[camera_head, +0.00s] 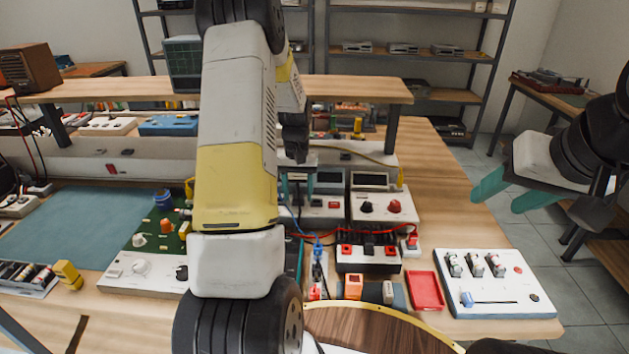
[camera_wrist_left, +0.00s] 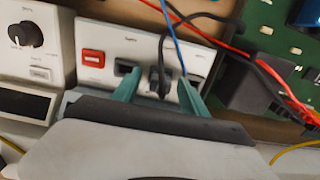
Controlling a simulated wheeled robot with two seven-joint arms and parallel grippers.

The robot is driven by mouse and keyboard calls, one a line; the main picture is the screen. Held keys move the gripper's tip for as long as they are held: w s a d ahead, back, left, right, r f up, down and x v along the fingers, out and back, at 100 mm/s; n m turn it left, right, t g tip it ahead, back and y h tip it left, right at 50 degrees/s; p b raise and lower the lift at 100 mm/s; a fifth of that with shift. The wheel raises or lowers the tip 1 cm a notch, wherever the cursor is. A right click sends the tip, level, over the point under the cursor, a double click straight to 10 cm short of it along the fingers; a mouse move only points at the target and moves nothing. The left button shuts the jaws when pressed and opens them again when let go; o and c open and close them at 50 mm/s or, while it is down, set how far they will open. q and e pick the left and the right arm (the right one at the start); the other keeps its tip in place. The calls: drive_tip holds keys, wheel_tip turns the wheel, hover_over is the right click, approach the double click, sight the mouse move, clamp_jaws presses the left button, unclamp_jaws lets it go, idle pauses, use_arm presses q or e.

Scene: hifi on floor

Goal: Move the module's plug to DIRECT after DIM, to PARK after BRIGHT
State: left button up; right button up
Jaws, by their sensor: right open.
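The white module (camera_wrist_left: 105,40) with a red rocker switch and dark sockets fills the middle of the left wrist view. In the head view its front (camera_head: 328,215) shows partly behind my left arm. A black plug (camera_wrist_left: 159,82) with a black cable sits at its panel. My left gripper (camera_wrist_left: 158,90) has its two teal fingers apart, one on each side of the plug, with gaps visible. In the head view my left gripper (camera_head: 297,187) is in front of the module. The panel's labels are too small to read. My right gripper (camera_head: 506,190) is open and empty at the right.
A white box with black and red knobs (camera_head: 384,208) stands right of the module. Blue and red cables cross nearby.

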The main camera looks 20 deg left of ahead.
use_arm(q)
wheel_tip(320, 180, up, 13)
drive_tip(key=shift+w, duration=0.15)
idle(1.0)
drive_tip(key=shift+f, duration=0.15)
